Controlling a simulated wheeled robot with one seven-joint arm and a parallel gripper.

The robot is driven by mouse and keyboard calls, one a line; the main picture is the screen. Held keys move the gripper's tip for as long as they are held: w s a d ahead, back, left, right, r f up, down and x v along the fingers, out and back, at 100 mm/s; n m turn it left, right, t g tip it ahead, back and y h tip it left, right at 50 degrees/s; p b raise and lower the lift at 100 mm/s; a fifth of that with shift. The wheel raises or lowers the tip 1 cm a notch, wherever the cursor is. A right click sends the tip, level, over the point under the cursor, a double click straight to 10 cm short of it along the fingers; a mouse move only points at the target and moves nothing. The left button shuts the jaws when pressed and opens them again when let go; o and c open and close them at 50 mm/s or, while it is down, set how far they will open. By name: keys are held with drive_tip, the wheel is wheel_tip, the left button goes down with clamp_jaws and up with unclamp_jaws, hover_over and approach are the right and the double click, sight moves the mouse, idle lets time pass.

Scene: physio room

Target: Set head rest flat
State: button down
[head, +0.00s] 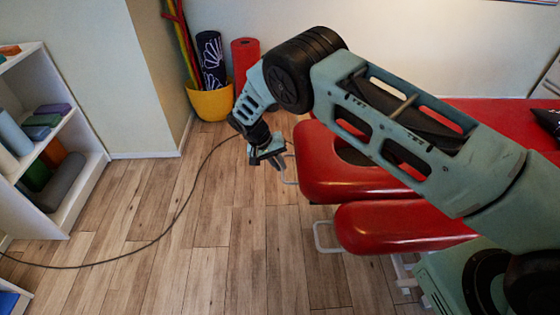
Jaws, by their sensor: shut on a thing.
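The red padded head rest (325,172) of the treatment table has a dark face hole (352,153), partly hidden by my arm. It looks roughly level, but its exact tilt is hard to judge from here. A pale metal loop handle (291,180) sticks out at its left end. My gripper (284,160) is at that left end, pointing toward the head rest. Its jaws are shut at the handle, though the fingertips are small and the contact is partly hidden.
A lower red pad (400,228) with its own metal loop (321,236) sits in front of the head rest. A yellow bucket (212,102) with rolled mats stands by the wall. A white shelf (85,170) is at left. A cable (150,243) crosses the otherwise clear wooden floor.

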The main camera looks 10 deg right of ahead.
drive_tip(key=shift+a+f+b, duration=0.2)
drive_tip(key=shift+f+b, duration=0.15)
drive_tip(key=shift+f, duration=0.7)
drive_tip(key=c, duration=1.5)
unclamp_jaws()
drive_tip(key=shift+a, duration=0.1)
drive_tip(key=shift+r, duration=0.1)
drive_tip(key=b+v, duration=0.1)
drive_tip(key=v, duration=1.6)
drive_tip(key=shift+r, duration=0.2)
drive_tip(key=shift+r, duration=0.1)
